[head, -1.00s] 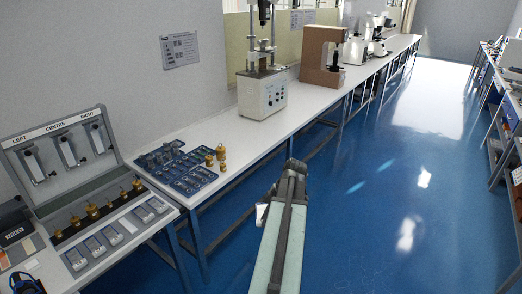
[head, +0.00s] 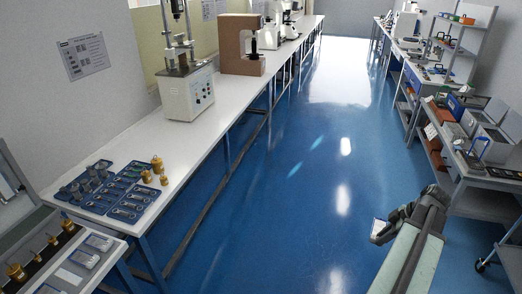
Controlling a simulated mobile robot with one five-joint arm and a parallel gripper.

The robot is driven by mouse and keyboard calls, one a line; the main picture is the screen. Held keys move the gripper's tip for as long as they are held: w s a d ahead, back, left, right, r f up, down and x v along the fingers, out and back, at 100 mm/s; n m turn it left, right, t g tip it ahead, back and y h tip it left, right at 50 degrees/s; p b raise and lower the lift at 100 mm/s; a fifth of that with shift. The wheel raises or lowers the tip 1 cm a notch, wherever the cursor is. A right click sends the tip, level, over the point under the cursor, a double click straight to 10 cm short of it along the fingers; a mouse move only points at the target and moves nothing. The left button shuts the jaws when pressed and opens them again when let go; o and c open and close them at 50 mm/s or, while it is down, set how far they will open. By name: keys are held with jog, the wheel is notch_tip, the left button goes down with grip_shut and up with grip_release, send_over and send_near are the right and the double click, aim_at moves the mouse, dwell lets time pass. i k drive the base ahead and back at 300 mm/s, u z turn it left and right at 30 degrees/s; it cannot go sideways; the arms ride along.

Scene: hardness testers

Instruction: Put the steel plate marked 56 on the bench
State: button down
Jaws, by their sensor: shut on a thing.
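My gripper (head: 386,231) is at the lower right in the head view, above the blue aisle floor and well apart from the bench. It is shut on a small pale, flat piece, which I take to be the steel plate (head: 378,228). Only part of the piece shows beside the dark jaws, and no mark on it can be read. The long white bench (head: 187,143) runs along the left wall, to the left of my gripper.
A blue tray (head: 110,190) of metal pieces and small brass weights (head: 157,165) stand on the near bench. A hardness tester (head: 186,94) and a brown cabinet (head: 240,45) stand farther back. Shelves and carts (head: 470,150) line the right side. The blue aisle between is clear.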

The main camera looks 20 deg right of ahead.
aim_at(164, 161)
jog(key=z, duration=1.1)
jog(key=i, duration=4.15)
jog(key=u, duration=4.45)
jog(key=i, duration=0.35)
